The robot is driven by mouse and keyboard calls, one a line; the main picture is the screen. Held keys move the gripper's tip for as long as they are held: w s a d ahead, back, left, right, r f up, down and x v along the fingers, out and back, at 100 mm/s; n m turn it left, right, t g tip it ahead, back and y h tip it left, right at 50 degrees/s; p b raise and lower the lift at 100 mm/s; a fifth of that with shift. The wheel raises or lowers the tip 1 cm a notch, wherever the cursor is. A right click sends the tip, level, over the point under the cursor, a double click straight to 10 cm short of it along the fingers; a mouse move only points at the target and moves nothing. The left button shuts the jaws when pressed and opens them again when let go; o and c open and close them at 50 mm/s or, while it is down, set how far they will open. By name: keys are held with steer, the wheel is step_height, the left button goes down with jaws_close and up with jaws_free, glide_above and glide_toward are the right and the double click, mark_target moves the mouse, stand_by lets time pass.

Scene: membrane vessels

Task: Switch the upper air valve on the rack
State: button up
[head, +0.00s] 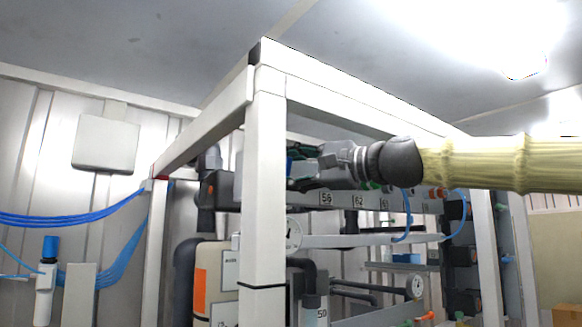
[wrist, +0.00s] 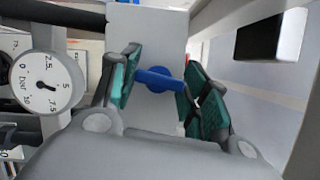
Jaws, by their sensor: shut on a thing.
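The upper air valve shows in the wrist view as a blue handle (wrist: 158,79) in front of a pale upright post (wrist: 147,35). The handle lies across the space between the green-padded fingers of my gripper (wrist: 158,88), which is shut on it. In the head view my gripper (head: 302,166) reaches in from the right, behind the front white post of the rack (head: 264,200).
A round pressure gauge (wrist: 46,82) is left of the fingers in the wrist view. Blue hoses (head: 80,219) run along the left wall.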

stand_by(0.3)
steer(key=o, duration=1)
steer(key=shift+d, duration=0.15)
steer(key=v, duration=1.2)
